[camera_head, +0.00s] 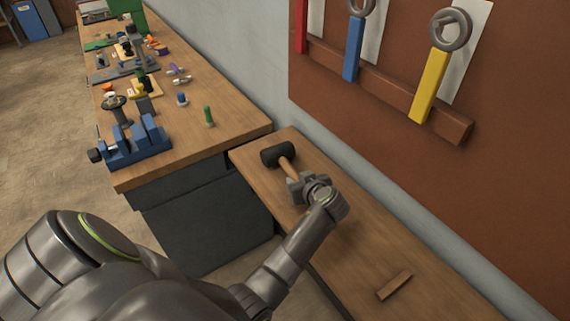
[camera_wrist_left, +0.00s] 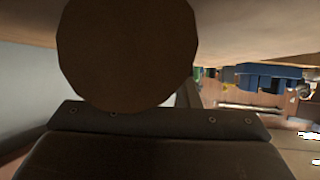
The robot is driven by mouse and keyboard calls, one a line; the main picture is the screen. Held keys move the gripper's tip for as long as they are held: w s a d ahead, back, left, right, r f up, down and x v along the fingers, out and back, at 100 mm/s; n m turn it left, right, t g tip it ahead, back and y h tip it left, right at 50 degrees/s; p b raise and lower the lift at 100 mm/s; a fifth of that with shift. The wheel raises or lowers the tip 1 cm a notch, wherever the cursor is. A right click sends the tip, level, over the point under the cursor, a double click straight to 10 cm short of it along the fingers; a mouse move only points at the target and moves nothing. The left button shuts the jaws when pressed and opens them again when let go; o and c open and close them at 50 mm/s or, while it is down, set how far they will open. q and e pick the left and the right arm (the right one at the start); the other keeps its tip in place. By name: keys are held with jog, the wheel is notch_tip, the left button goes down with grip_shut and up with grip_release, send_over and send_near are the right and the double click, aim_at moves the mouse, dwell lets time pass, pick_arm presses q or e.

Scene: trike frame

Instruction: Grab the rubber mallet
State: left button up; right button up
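The rubber mallet (camera_head: 279,154) lies on the lower wooden bench, with a black head and a light wooden handle (camera_head: 289,170) pointing toward my left gripper. My left gripper (camera_head: 297,184) is at the handle, just below the head in the picture, and hides the handle's far end. In the left wrist view a large round brown shape (camera_wrist_left: 128,50), seemingly the handle end, stands close above the dark gripper body. The fingertips are mostly hidden, so I cannot tell whether they press on the handle. My right gripper is not in view.
A small wooden block (camera_head: 394,284) lies on the lower bench (camera_head: 350,255). The higher workbench (camera_head: 180,150) at left carries a blue vise (camera_head: 137,143) and several small items. Wrenches with coloured handles, one yellow (camera_head: 429,87), hang on the wall rack (camera_head: 385,85).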

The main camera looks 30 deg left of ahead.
pick_arm(q)
jog(key=shift+a, duration=0.1)
grip_shut()
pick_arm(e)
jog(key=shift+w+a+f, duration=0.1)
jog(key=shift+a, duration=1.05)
